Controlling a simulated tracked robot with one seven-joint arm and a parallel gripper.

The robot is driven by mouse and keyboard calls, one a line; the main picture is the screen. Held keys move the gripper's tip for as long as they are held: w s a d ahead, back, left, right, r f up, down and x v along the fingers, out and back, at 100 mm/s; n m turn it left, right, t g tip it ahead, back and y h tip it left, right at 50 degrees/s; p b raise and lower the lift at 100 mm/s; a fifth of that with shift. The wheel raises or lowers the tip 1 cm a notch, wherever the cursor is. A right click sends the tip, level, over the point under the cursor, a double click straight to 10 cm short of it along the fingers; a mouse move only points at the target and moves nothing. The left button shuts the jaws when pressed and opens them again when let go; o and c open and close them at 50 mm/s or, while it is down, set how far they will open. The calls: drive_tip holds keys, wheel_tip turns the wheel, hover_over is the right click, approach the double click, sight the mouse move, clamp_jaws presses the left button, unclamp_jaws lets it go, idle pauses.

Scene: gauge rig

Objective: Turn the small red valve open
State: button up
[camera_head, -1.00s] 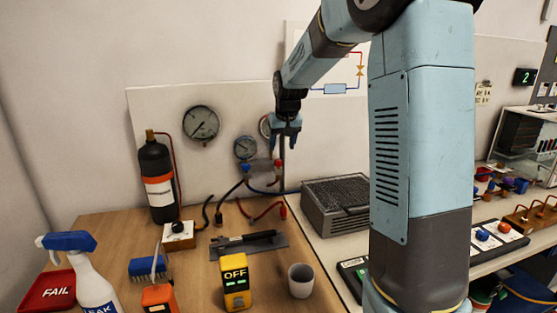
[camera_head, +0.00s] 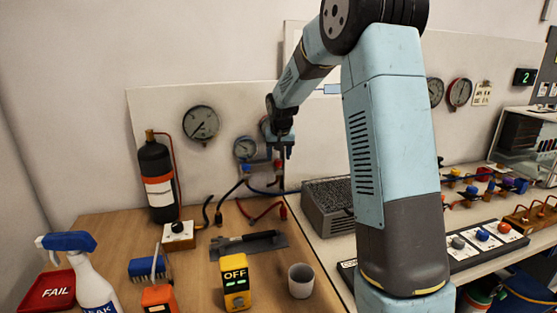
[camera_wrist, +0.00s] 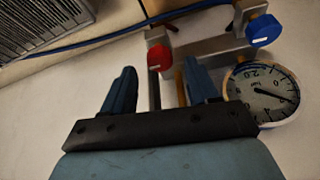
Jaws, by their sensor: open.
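The small red valve (camera_wrist: 158,58) is a round red knob on the grey gauge manifold (camera_wrist: 205,45) in the wrist view. It lies beyond my gripper (camera_wrist: 158,78), whose two blue fingers are open and apart, with the knob past their tips and roughly in line with the gap. I see no contact. A blue valve knob (camera_wrist: 263,30) sits on the manifold's other end, also visible in the head view (camera_head: 246,169).
A pressure gauge (camera_wrist: 262,92) is close to my right finger in the wrist view. A blue hose (camera_wrist: 100,38) runs from the manifold. A grey ribbed box (camera_head: 328,205) stands on the bench at right. A black gas cylinder (camera_head: 157,180) stands left.

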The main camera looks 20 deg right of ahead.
sight(278, 163)
drive_tip(key=shift+x, duration=1.35)
drive_tip(key=c, duration=1)
